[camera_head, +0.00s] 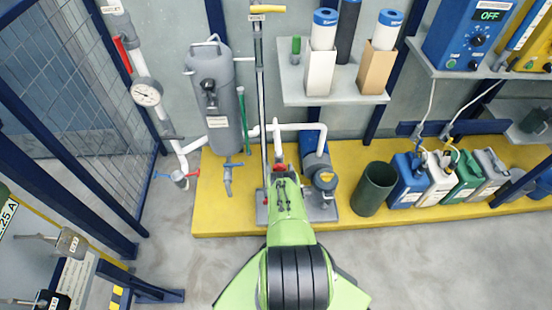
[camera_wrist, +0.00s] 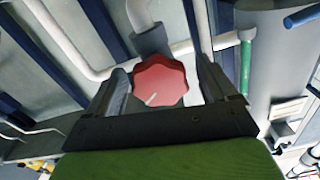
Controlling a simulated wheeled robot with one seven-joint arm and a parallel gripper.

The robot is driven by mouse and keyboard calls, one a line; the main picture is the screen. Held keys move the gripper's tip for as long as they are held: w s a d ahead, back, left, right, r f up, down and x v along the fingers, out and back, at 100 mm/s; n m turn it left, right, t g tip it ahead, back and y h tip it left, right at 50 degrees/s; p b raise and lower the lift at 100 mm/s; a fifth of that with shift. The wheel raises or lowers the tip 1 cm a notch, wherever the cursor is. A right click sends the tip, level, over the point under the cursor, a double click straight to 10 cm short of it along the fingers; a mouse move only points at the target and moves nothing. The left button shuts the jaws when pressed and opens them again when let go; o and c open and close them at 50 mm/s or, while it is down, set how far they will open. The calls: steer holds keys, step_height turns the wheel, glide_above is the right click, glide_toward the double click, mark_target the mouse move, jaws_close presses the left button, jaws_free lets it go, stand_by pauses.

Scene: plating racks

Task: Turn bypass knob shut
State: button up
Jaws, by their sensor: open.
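A red lobed knob (camera_wrist: 161,82) with a pale pointer mark toward its lower left sits on a grey valve body and pipe in the wrist view. My gripper (camera_wrist: 166,76) is open, with one dark finger left of the knob and one right of it. Gaps show on both sides, and neither finger visibly touches the knob. I cannot tell how deep the knob lies between the fingers. In the head view my green arm reaches to the white pipework by the pump, where my gripper and the knob are largely hidden.
A grey cylindrical tank (camera_head: 214,100) stands left of my arm, and a blue-and-grey pump (camera_head: 322,178) stands right. A thin upright pole (camera_head: 259,90) rises close beside my arm. A dark green bin (camera_head: 374,188) and several canisters stand farther right on the yellow platform (camera_head: 222,222).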

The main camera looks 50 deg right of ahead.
steer(key=shift+d, duration=0.15)
steer(key=c, duration=1)
steer(key=shift+n, duration=3)
steer(key=o, duration=1)
